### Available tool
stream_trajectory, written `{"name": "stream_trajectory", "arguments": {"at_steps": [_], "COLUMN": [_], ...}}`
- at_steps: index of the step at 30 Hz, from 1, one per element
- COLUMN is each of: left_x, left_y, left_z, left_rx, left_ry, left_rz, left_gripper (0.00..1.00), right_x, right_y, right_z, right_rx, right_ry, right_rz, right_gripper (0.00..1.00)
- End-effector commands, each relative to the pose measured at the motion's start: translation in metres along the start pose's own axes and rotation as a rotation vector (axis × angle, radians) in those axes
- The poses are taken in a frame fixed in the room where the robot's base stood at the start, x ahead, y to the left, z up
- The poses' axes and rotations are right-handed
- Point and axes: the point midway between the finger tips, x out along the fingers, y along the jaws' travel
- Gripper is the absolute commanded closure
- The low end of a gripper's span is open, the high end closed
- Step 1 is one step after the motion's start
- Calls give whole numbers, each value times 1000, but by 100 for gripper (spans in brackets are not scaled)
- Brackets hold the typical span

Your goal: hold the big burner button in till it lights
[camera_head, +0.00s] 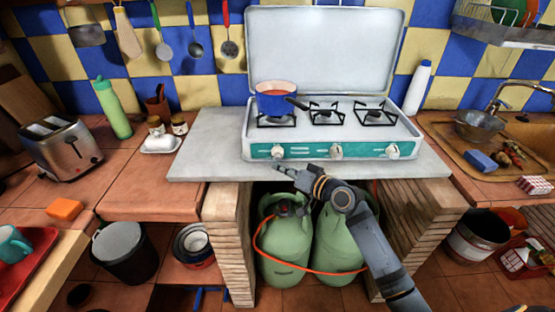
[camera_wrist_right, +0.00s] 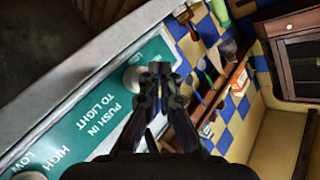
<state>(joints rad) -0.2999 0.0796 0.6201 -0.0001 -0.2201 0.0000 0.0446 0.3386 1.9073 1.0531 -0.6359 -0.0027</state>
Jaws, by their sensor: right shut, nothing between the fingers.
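A white stove (camera_head: 312,135) with a green front panel (camera_head: 308,152) stands on the grey counter slab. Its panel carries a left knob (camera_head: 278,152), a middle knob (camera_head: 336,151) and a right knob (camera_head: 393,151). My right gripper (camera_head: 279,167) is shut and empty, just in front of and below the left knob. In the right wrist view its fingertips (camera_wrist_right: 160,70) lie beside a pale knob (camera_wrist_right: 133,78), partly covering it; I cannot tell whether they touch. "PUSH IN TO LIGHT" is printed beside that knob. No flame shows. My left gripper is out of view.
A blue pot (camera_head: 277,104) with red contents sits on the left burner, its dark handle pointing right. The middle burner (camera_head: 326,113) and right burner (camera_head: 375,113) are bare. Green gas bottles (camera_head: 284,250) stand below. The grey slab (camera_head: 215,150) left of the stove is clear.

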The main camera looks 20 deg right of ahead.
Motion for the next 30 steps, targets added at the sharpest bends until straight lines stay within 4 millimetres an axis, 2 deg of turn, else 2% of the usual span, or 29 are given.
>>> {"name": "stream_trajectory", "arguments": {"at_steps": [30], "left_x": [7], "left_y": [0], "left_z": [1], "left_rx": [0], "left_ry": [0], "left_rz": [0], "left_gripper": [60], "right_x": [8], "right_y": [6], "right_z": [-6], "right_rx": [0], "right_ry": [0], "right_rz": [0], "right_gripper": [100]}}
